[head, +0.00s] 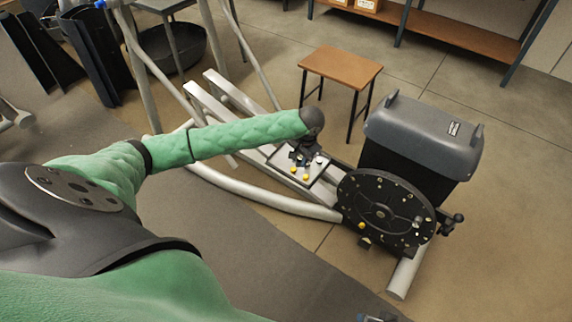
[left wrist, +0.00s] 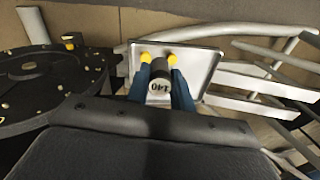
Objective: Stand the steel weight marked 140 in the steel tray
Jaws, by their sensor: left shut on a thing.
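The steel tray (head: 318,177) is a shallow, pale, rimmed tray on the machine's frame. It also shows in the left wrist view (left wrist: 207,68). My left gripper (head: 301,156) is low over the tray, and its blue fingers (left wrist: 161,78) are shut on the steel weight marked 140 (left wrist: 159,90). The weight has a pale face with upside-down digits and a dark part beyond it. I cannot tell whether it touches the tray floor. A small dark part at the bottom edge may be my right gripper.
A black disc (head: 378,212) with small pieces on it stands right of the tray. A grey-lidded box (head: 425,135) is behind it. Pale rails (head: 225,100) run left of the tray. A wooden stool (head: 342,67) stands behind. Floor right of the box is clear.

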